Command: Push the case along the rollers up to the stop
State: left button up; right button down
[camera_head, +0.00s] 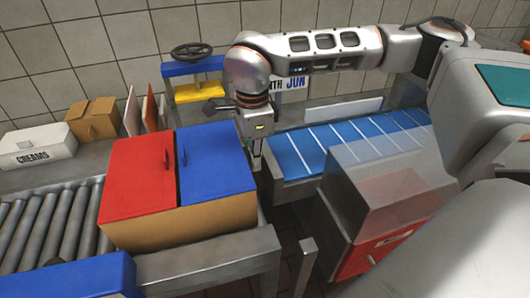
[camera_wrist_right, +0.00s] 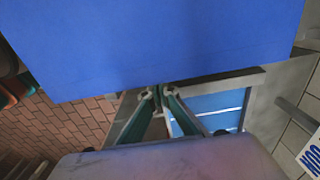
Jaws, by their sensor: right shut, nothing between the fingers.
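The case (camera_head: 185,222), a tan box with a red lid (camera_head: 138,180) and a blue lid (camera_head: 214,160), sits at the right end of the rollers (camera_head: 45,225). My right gripper (camera_head: 256,160) points down beside the blue lid's right edge, shut and empty. In the right wrist view, the shut fingertips (camera_wrist_right: 160,92) are at the edge of the blue lid (camera_wrist_right: 165,45); I cannot tell whether they touch it. My left gripper is not in view. I cannot make out the stop for certain.
A blue slatted conveyor (camera_head: 340,140) lies right of the case, with a steel and red machine (camera_head: 385,215) in front. A blue block (camera_head: 85,278) stands at the rollers' front edge. A white "CREAMS" box (camera_head: 38,147) and a small brown box (camera_head: 93,118) stand behind the rollers.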

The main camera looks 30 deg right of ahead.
jog(key=shift+w+a, duration=0.1)
jog(key=shift+a, duration=0.4)
